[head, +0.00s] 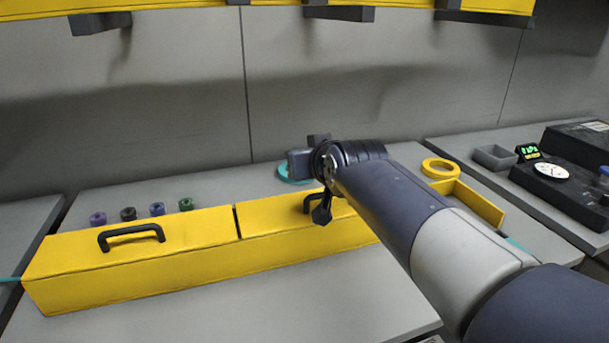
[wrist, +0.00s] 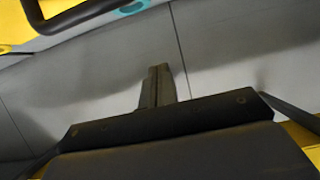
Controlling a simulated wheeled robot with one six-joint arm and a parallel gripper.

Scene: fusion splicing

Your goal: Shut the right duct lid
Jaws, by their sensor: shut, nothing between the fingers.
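A long yellow duct (head: 190,271) lies across the bench. Its left lid (head: 192,227) is flat on top, with a black handle (head: 131,236). The right lid (head: 270,216) lies beyond a narrow seam, its left part level with the left lid. My arm hides its right part, so I cannot tell whether it is fully seated. Its black handle (head: 308,203) is partly covered by my gripper (head: 322,214). My gripper is shut and empty, pointing down close beside that handle; contact cannot be told. The shut fingertips also show in the wrist view (wrist: 158,72).
Several small coloured spools (head: 157,210) stand behind the duct. A yellow panel (head: 475,203) shows right of my arm, with a yellow ring (head: 440,168) behind it. A teal ring (head: 292,173) lies behind my wrist. Bench space in front of the duct is clear.

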